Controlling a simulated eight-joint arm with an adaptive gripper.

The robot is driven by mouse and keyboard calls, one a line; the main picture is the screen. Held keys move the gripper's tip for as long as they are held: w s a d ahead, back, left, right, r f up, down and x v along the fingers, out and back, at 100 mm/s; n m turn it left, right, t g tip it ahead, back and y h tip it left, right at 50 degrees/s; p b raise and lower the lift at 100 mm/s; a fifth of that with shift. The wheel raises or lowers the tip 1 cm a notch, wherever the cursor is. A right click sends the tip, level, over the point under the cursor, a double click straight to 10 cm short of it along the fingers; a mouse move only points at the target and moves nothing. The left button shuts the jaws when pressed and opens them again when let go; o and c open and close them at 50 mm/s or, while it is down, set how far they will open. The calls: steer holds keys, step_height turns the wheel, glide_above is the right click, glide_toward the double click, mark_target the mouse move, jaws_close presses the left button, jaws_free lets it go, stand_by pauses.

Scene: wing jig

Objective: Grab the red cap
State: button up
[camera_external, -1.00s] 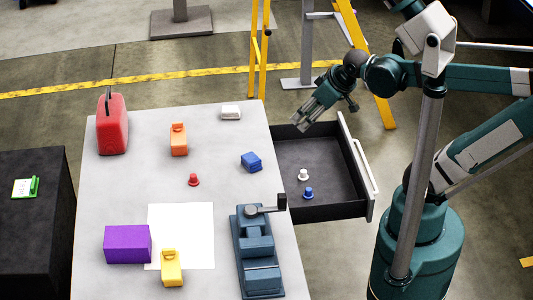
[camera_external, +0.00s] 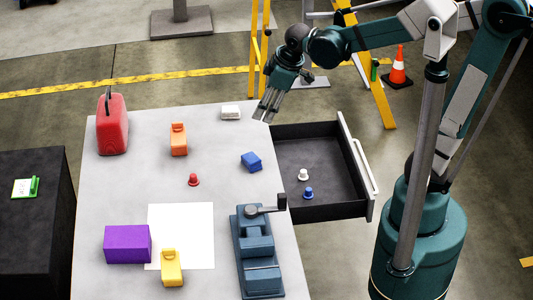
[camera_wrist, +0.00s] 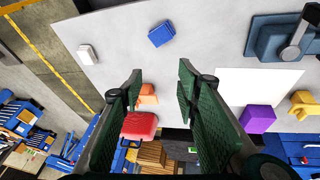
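The red cap (camera_external: 193,180) stands on the grey table, left of the blue block and above the white sheet in the external view. I cannot make it out in the wrist view, where a finger may cover it. My gripper (camera_external: 265,116) is at the table's far right corner, above and to the right of the cap and well apart from it. In the wrist view my gripper (camera_wrist: 161,72) has its two green fingers spread with nothing between them, so it is open.
Near the cap are a blue block (camera_external: 251,162), an orange object (camera_external: 179,140) and a white sheet (camera_external: 198,222). A blue vise (camera_external: 257,250) stands at the right edge. The open drawer (camera_external: 330,160) holds a white cap (camera_external: 303,174) and a blue cap (camera_external: 308,192).

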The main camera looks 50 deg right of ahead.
steer(key=w+a+f+n+g+p, duration=0.2)
steer(key=w+a+f+n+p, duration=0.25)
steer(key=w+a, duration=0.45)
steer(key=n+g+p, duration=0.2)
steer(key=n+p, duration=0.1)
steer(key=n, duration=0.3)
glide_above(193, 175)
steer(key=shift+h, duration=0.3)
steer(key=shift+d+f, duration=0.1)
steer(key=shift+f, duration=4.95)
steer(key=shift+f, duration=1.3)
steer(key=shift+f, duration=0.1)
steer(key=shift+f+b, duration=0.5)
steer(key=shift+f, duration=2.05)
steer(key=c, duration=0.8)
